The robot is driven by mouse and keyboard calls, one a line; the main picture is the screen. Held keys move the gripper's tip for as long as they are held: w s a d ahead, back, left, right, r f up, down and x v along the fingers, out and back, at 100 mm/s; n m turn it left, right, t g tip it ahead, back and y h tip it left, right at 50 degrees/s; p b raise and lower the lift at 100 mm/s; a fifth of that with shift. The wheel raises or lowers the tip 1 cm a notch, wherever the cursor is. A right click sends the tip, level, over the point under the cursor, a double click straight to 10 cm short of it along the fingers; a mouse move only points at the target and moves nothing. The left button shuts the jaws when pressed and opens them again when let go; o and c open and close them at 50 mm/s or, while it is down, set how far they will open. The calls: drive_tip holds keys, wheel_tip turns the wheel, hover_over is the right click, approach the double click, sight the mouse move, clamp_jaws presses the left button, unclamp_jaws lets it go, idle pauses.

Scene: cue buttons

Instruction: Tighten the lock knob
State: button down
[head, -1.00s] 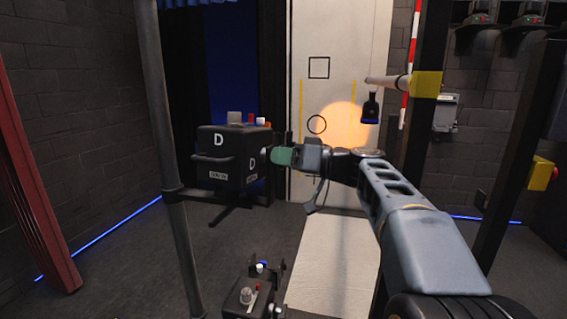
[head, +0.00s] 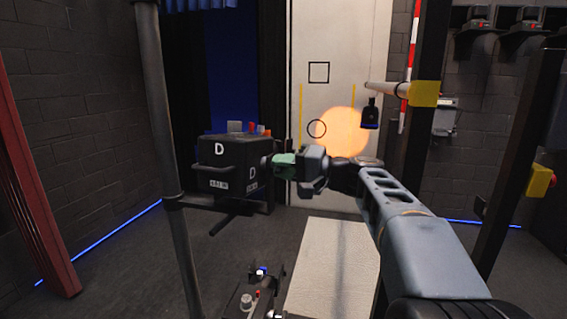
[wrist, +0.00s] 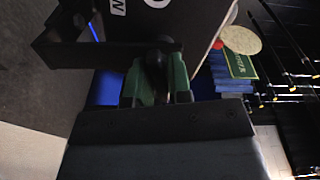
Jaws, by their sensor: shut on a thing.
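A black box marked D (head: 219,150) sits by the grey upright pole at left centre in the head view. A small dark lock knob (head: 266,161) sticks out of its right side. In the wrist view the knob (wrist: 156,62) is a dark rounded piece between two green fingertips. My gripper (head: 283,162) has its green fingers closed around the knob from the right. It also shows in the wrist view (wrist: 160,84). The fingers hide part of the knob, and its thread cannot be seen.
The grey pole (head: 157,110) stands left of the box. A low dark device with small knobs (head: 250,298) is below, beside a pale floor panel (head: 330,265). A dark post with a yellow clamp (head: 424,93) and a pale bar stands to the right.

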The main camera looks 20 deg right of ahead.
drive_tip(key=shift+m+p, duration=0.4)
drive_tip(key=shift+m, duration=0.7)
drive_tip(key=shift+f, duration=0.1)
drive_tip(key=c, duration=1.2)
unclamp_jaws()
drive_tip(key=shift+o, duration=0.2)
drive_tip(key=v, duration=1.3)
drive_tip(key=shift+s+d, duration=0.25)
drive_tip(key=shift+d, duration=0.05)
